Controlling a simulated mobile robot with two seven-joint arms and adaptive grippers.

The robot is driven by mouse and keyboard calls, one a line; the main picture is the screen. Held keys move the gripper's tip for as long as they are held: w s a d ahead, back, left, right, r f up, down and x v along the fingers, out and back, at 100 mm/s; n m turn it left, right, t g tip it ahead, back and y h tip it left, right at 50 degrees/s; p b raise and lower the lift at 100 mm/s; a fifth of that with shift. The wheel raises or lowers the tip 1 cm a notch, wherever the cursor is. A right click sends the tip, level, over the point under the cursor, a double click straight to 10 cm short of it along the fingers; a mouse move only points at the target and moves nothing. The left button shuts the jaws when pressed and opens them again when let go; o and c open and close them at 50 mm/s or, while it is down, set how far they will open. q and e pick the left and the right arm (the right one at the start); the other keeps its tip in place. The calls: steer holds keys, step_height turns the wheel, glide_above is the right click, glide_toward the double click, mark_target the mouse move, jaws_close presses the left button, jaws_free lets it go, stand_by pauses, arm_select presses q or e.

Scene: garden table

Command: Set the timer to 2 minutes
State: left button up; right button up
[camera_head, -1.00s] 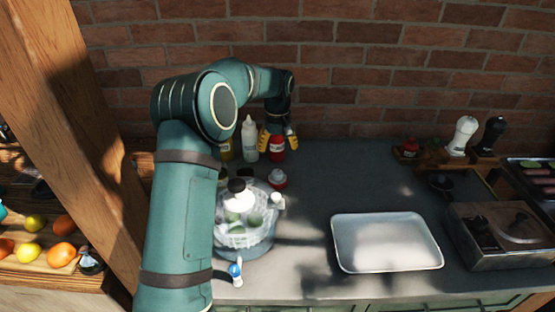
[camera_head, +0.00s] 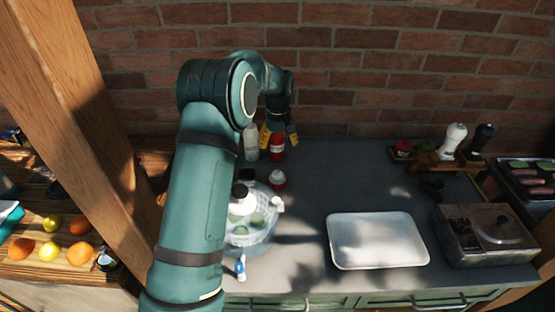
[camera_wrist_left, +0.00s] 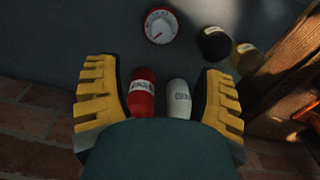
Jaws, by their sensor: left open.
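The timer (camera_head: 277,180) is a small red, round thing with a pale top, standing on the dark counter in front of the bottles. In the left wrist view its white dial with a red pointer (camera_wrist_left: 160,26) faces the camera, beyond the fingers; the markings are too small to read. My left gripper (camera_head: 278,139) is open, its yellow fingers pointing down at the back of the counter by the red bottle (camera_head: 277,151). In the left wrist view the open fingers (camera_wrist_left: 159,98) frame a red and a white bottle, with nothing visibly gripped. My right gripper is out of view.
A white bottle (camera_head: 251,146) stands beside the red one. A clear lidded bowl (camera_head: 262,225) sits in front of the timer, partly behind my left arm. A white tray (camera_head: 378,241) lies to the right. The counter between timer and spice shakers is clear.

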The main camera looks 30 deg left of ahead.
mark_target(277, 173)
arm_select(q)
step_height(277, 173, down, 14)
steer(key=shift+a+r+p, duration=0.1)
steer(key=shift+r+p, duration=0.15)
steer(key=shift+p, duration=0.25)
steer(key=shift+o, duration=0.2)
